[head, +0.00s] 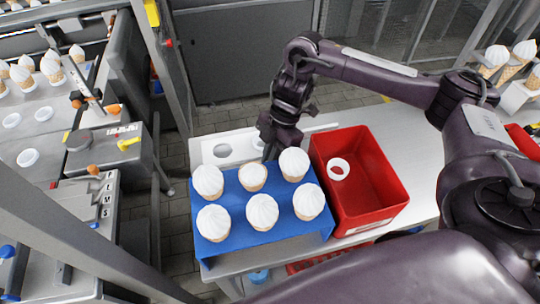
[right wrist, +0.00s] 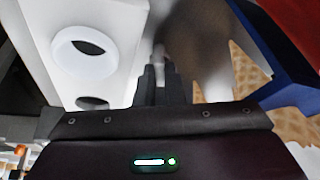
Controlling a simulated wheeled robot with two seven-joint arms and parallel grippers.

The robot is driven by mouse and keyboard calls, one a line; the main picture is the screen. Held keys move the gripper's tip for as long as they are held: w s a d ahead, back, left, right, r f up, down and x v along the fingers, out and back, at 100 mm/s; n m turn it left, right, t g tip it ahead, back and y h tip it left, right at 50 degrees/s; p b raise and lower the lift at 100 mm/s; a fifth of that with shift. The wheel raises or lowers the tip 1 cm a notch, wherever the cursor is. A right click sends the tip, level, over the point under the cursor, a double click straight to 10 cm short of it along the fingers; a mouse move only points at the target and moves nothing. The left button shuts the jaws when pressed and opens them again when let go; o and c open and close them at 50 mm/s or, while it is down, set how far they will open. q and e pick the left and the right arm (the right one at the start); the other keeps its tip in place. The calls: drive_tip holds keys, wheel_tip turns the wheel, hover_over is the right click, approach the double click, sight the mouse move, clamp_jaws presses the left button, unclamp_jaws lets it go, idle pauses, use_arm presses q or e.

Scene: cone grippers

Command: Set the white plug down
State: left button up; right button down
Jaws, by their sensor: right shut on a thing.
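My right gripper (head: 268,149) reaches down behind the blue cone stand, at the near edge of the white holed board (head: 205,162). In the right wrist view its fingers (right wrist: 160,84) are shut on a small pale piece, the white plug (right wrist: 158,62), mostly hidden by the fingers and blurred. I cannot tell whether the plug touches anything below. A white ring (right wrist: 85,54) sits on the board beside the fingers, with a dark hole close to it. My left gripper is not in view.
The blue stand (head: 215,247) holds several cones; the back middle one (head: 252,176) has a flatter white top. A red crate (head: 375,215) with a white ring (head: 338,169) inside stands to the right. Clear table lies right of the crate.

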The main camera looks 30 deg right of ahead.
drive_tip(key=c, duration=1.5)
unclamp_jaws()
drive_tip(key=shift+c, duration=0.2)
